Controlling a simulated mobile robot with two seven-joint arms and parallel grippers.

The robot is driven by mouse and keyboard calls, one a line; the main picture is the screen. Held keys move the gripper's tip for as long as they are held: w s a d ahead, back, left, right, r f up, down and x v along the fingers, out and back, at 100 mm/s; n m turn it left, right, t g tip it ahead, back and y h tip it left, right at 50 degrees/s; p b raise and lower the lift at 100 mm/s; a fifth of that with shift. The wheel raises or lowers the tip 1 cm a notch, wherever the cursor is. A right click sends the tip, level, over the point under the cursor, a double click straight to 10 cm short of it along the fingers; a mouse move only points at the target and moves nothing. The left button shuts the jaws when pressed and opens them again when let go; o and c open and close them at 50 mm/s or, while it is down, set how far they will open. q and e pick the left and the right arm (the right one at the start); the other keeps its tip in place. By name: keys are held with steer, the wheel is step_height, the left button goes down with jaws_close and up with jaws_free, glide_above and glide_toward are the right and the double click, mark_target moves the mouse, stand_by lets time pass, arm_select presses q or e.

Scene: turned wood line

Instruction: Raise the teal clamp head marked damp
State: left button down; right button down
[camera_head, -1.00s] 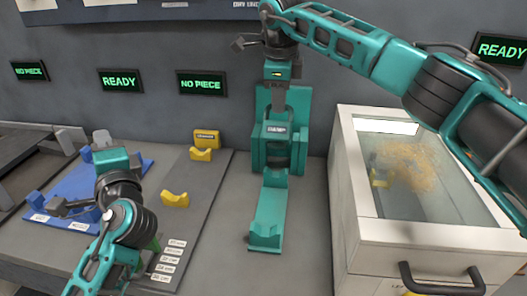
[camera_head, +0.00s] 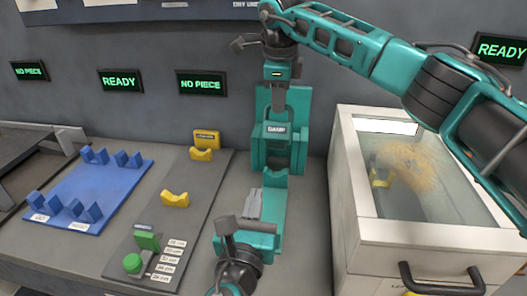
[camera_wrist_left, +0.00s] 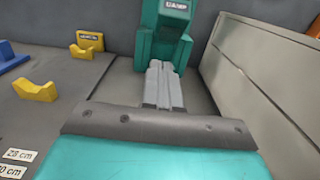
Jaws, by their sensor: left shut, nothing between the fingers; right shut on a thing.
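The teal clamp head marked damp (camera_head: 276,132) is on the teal clamp station's upright back (camera_head: 298,108), with a grey handle on top. My right gripper (camera_head: 276,88) comes down from above and is shut on that handle. The teal base (camera_head: 276,196) with its cradles extends in front, partly hidden by my left gripper. My left gripper (camera_head: 253,206) is shut and empty, over the base in front of the clamp head. In the left wrist view its fingers (camera_wrist_left: 162,86) point toward the clamp head (camera_wrist_left: 168,20), whose top is cut off.
A white cabinet (camera_head: 345,200) with a glass top stands right of the clamp. Left are a grey board with yellow cradles (camera_head: 175,199), a green block (camera_head: 147,241) and a blue fixture (camera_head: 112,180). Wall signs read READY and NO PIECE.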

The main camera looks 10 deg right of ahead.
arm_select(q)
glide_toward(266, 140)
step_height(266, 140, down, 3)
steer(key=w+d, duration=0.1)
steer(key=w, duration=0.2)
arm_select(e)
steer(key=shift+d+f, duration=0.1)
steer(key=shift+f, duration=0.25)
arm_select(q)
steer(key=shift+w+d+r, duration=0.3)
steer(key=shift+w+r, duration=0.25)
steer(key=shift+w+d+r, duration=0.35)
steer(key=shift+w+r, duration=0.15)
steer(key=shift+r, duration=0.1)
steer(key=shift+w+d+r, duration=0.1)
steer(key=shift+w+r, duration=0.2)
steer(key=shift+r, duration=0.05)
